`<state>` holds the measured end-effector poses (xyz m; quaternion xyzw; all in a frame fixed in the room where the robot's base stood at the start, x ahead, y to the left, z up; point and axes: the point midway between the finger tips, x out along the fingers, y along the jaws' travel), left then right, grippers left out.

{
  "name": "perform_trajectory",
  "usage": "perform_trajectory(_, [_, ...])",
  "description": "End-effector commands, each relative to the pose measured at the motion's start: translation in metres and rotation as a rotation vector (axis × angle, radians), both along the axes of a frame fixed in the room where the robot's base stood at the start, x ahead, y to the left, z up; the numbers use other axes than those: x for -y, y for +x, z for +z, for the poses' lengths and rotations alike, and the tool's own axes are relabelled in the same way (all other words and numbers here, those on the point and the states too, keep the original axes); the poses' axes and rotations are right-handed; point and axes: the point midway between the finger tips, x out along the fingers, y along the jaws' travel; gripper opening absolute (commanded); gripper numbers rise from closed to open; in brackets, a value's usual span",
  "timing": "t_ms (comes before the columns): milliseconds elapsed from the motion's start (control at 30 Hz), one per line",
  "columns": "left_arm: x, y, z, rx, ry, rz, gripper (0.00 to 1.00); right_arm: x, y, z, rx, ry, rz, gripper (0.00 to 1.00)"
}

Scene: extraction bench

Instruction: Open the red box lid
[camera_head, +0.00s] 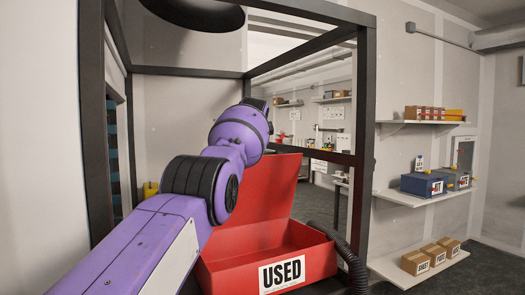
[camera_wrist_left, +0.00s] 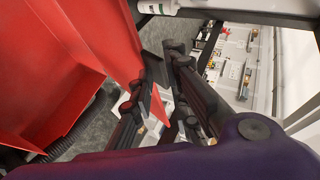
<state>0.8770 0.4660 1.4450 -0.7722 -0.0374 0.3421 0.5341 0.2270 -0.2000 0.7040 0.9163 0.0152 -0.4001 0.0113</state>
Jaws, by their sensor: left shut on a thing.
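The red box (camera_head: 318,262) with a "USED" label stands low in the middle of the head view. Its lid (camera_head: 275,185) stands raised steeply at the back, so the box is open and its inside partly shows. My purple left arm covers the box's left side and part of the lid. The left gripper's fingers are hidden in the head view. In the left wrist view, my left gripper (camera_wrist_left: 158,75) is shut on the edge of the red lid (camera_wrist_left: 85,35). The box body (camera_wrist_left: 25,95) is at the left there. My right gripper is in neither view.
A dark frame post (camera_head: 362,140) rises behind the box on the right. A black ribbed hose (camera_head: 350,255) curves beside the box's right side. Wall shelves (camera_head: 412,198) with boxes are farther right. A dark round hood (camera_head: 195,12) hangs above.

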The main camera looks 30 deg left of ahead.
Motion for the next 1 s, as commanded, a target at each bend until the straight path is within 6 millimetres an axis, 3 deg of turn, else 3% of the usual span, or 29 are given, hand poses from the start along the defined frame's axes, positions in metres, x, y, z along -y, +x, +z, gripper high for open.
perform_trajectory(33, [-0.001, -0.002, 0.010, 0.015, 0.002, -0.001, 0.00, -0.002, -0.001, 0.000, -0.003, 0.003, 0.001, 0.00])
perform_trajectory(500, [-0.001, -0.001, 0.008, 0.013, 0.003, -0.001, 0.00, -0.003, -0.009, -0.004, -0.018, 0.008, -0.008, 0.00])
perform_trajectory(1000, [-0.001, -0.001, 0.008, 0.014, 0.002, -0.001, 0.00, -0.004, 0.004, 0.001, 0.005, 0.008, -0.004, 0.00])
